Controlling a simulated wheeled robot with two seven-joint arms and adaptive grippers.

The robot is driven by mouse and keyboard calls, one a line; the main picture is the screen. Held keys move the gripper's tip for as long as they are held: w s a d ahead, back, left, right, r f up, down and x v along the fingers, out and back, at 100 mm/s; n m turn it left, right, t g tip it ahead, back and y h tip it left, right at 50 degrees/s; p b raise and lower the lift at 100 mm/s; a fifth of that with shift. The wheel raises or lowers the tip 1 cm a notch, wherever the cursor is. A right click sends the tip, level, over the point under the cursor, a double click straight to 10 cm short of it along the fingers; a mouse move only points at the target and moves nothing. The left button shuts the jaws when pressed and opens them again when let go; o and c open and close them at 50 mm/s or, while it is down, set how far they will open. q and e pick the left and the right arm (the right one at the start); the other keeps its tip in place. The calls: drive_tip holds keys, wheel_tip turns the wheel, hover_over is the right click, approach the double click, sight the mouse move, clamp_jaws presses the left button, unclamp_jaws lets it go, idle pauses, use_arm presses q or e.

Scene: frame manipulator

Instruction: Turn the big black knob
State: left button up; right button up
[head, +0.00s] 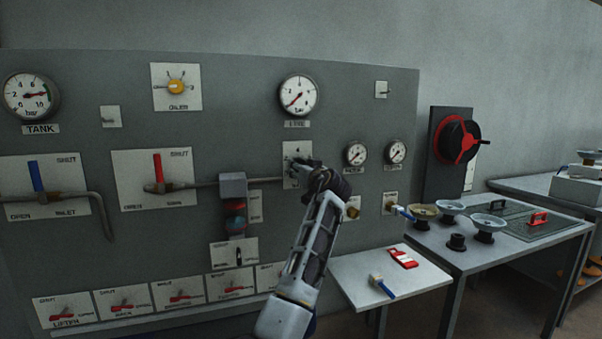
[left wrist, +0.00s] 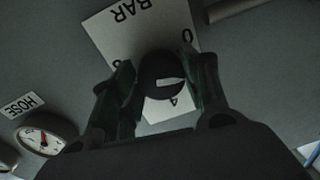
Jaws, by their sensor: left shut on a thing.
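The big black knob (left wrist: 160,76) shows in the left wrist view, round with a white pointer mark. It sits on a white plate (left wrist: 118,32) marked BAR with the figures 0 and 4. My left gripper (left wrist: 160,92) is shut on the knob, one finger on each side. In the head view my left gripper (head: 298,166) is at the white plate (head: 290,178) below the middle gauge, and it hides most of the knob. My right gripper is in neither view.
The grey panel carries a gauge (head: 298,95) above my gripper and two small gauges (head: 357,153) to the right. A pipe with a grey block (head: 232,186) lies to the left. A small white table (head: 345,275) with tools stands at lower right.

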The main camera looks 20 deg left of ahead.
use_arm(q)
drive_tip(key=n, duration=0.3)
drive_tip(key=n+b, duration=0.1)
drive_tip(key=n, duration=0.4)
drive_tip(key=shift+w+d+f+n+g+b, duration=0.15)
drive_tip(key=shift+f+n+g+b, duration=0.15)
drive_tip(key=shift+n+b, duration=0.1)
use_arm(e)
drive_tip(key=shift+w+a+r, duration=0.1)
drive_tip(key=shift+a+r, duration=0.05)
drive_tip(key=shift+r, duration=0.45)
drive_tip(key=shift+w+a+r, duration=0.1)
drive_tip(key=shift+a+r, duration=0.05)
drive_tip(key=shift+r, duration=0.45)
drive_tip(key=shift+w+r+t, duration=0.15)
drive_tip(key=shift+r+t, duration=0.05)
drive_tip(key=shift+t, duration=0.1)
use_arm(q)
drive_tip(key=o, duration=1)
drive_tip(key=shift+r+h, duration=0.1)
drive_tip(key=shift+h, duration=0.2)
drive_tip(key=shift+r, duration=0.1)
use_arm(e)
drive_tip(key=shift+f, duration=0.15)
